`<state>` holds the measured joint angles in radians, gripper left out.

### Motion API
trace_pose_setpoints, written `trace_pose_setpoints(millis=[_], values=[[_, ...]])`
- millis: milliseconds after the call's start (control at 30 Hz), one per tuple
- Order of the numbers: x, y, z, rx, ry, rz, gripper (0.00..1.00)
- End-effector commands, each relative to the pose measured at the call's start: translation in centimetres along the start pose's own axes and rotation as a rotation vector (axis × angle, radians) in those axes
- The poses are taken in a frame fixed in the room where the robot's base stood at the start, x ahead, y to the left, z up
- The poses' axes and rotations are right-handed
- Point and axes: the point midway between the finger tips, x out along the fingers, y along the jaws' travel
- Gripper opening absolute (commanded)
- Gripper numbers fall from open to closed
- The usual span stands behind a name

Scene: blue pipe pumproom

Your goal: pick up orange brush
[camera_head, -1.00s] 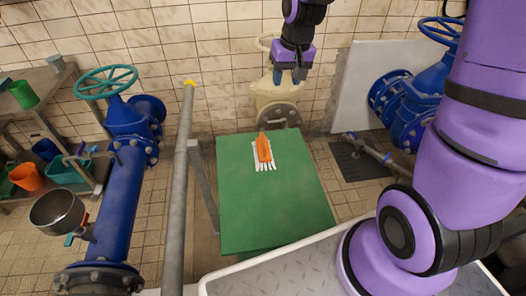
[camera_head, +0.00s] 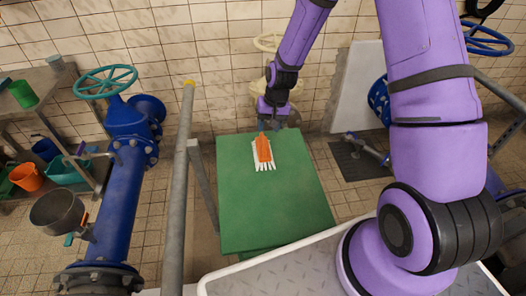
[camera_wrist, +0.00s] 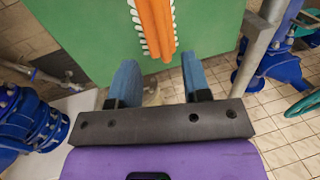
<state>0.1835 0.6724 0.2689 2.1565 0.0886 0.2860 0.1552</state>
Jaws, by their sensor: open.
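The orange brush (camera_head: 264,149) lies on the green table top (camera_head: 270,205), near its far edge, with white bristles showing at its sides and near end. In the wrist view the brush (camera_wrist: 154,24) shows at the top centre, its end pointing toward the gap between the fingers. My gripper (camera_head: 272,123) is at the table's far edge, just beyond the brush. In the wrist view my gripper (camera_wrist: 160,75) has its two blue fingers apart, with nothing between them. I cannot tell the exact height of the fingers above the table.
A grey upright pole (camera_head: 182,170) stands along the table's left side. Blue pipework with a valve (camera_head: 126,125) is further left. A shelf with buckets (camera_head: 28,177) is at the far left. The tiled wall (camera_head: 190,60) is behind. The table's near part is clear.

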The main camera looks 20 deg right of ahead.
Motion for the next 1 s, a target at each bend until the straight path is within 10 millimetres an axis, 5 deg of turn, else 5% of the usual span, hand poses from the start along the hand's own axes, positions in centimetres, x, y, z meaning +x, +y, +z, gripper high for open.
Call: trace_pose_setpoints(millis=[700,1000], values=[[6.9,-0.3,-0.1,-0.002,0.0,0.0,0.44],[7.1,-0.3,-0.1,-0.001,0.002,0.0,0.41]])
